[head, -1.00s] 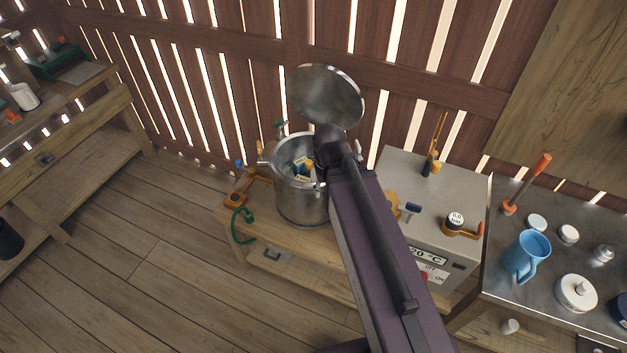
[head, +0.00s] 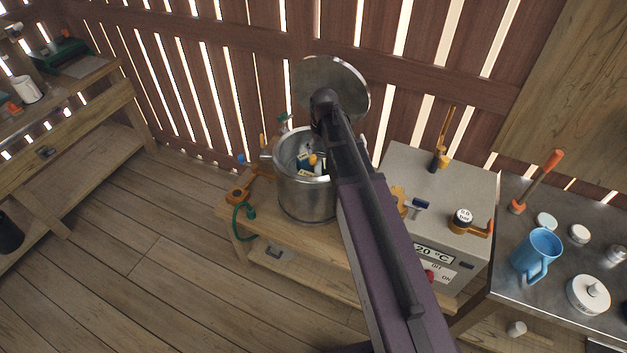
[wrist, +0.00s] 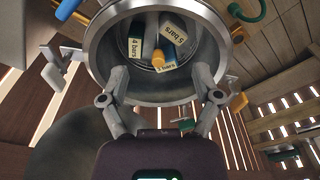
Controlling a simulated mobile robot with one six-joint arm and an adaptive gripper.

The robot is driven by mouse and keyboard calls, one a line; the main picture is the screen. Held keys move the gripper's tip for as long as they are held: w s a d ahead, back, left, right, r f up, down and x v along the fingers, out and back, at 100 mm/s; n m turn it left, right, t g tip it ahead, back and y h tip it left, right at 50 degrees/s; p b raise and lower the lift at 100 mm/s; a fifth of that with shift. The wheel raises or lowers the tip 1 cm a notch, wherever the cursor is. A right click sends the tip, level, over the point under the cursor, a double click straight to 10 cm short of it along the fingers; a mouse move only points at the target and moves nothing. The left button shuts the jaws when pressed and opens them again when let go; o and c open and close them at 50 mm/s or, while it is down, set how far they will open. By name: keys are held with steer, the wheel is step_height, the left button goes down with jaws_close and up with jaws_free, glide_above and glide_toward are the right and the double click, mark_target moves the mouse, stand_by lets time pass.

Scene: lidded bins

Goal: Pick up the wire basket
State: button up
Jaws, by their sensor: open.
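No wire basket can be made out clearly in either view. An open metal pot (head: 306,199) stands on a wooden bench, its round lid (head: 331,88) tilted up behind it. The pot also shows in the wrist view (wrist: 97,48), with labelled blocks (wrist: 172,28) reading "4 bars" and "5 bars" and an orange-tipped piece inside. My gripper (wrist: 160,88) is open and empty, its fingers spread in front of the pot's near rim. In the head view my arm covers part of the pot's right side and the fingers are hard to make out.
A grey control box (head: 440,200) with a gauge and levers stands right of the pot. A blue mug (head: 536,254) and white lidded jar (head: 589,295) sit on a metal table further right. A green hose (head: 243,222) hangs left of the pot.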

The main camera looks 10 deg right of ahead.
steer(key=b, duration=0.1)
glide_above(313, 157)
steer(key=s, duration=0.2)
steer(key=f, duration=0.2)
steer(key=shift+d+r+n+t, duration=0.1)
steer(key=shift+d+n+t, duration=0.2)
steer(key=shift+d, duration=0.05)
steer(key=shift+b, duration=0.3)
steer(key=f+b, duration=0.5)
steer(key=w+f+b, duration=0.1)
steer(key=f+b, duration=0.2)
steer(key=shift+w+a+f, duration=0.1)
steer(key=shift+f, duration=0.2)
steer(key=shift+f+b, duration=0.15)
steer(key=shift+b, duration=0.15)
steer(key=shift+w+a+f+b, duration=0.1)
steer(key=shift+w+f+b, duration=0.1)
steer(key=shift+f+b, duration=0.6)
steer(key=shift+w+a+f+b, duration=0.1)
steer(key=shift+w+f+b, duration=0.05)
steer(key=shift+f+b, duration=0.65)
steer(key=shift+w+a+f+b, duration=0.1)
steer(key=shift+w+f+b, duration=0.1)
steer(key=shift+f+b, duration=0.6)
jaws_close()
